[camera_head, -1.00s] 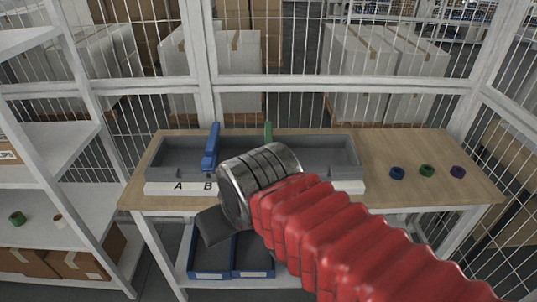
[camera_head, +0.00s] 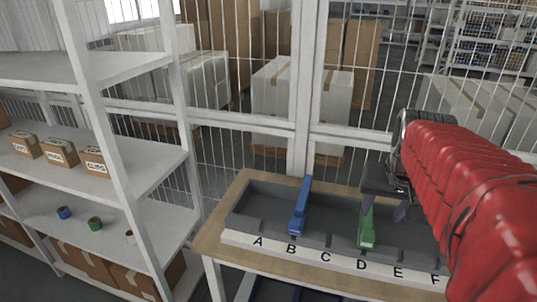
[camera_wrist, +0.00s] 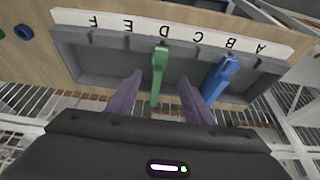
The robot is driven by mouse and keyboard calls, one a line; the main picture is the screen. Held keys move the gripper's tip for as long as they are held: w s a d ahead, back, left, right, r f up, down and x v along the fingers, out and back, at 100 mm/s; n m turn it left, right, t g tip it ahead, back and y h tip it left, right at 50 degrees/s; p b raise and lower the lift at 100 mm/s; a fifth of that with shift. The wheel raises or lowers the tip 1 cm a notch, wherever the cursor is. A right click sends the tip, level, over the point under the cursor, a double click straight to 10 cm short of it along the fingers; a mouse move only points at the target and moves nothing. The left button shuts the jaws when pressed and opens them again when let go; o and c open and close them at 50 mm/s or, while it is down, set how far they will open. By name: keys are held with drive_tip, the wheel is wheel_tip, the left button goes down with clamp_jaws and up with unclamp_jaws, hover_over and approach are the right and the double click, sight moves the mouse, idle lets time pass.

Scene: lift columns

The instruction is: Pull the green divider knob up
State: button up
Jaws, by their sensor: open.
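The green divider (camera_head: 367,228) stands upright in the grey tray (camera_head: 266,191), close to the label D. In the wrist view the green divider (camera_wrist: 158,72) shows in the gap between my two fingers, which do not appear to touch it. My gripper (camera_head: 384,203) is open and empty, above and at the divider's upper end in the head view; the wrist view shows its purple fingers (camera_wrist: 160,98) spread apart. The gripper partly hides the divider's top in the head view. A blue divider (camera_head: 299,208) stands in the tray near B; it also shows in the wrist view (camera_wrist: 221,76).
The tray has a white label strip (camera_head: 322,256) lettered A to F and sits on a wooden table (camera_head: 213,229). A white shelf rack (camera_head: 122,122) with small boxes and rings stands at left. A mesh fence rises behind the table.

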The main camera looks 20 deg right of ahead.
sight(369, 233)
idle(0.3)
drive_tip(key=x, duration=1.4)
drive_tip(key=shift+r, duration=0.1)
clamp_jaws()
idle(0.5)
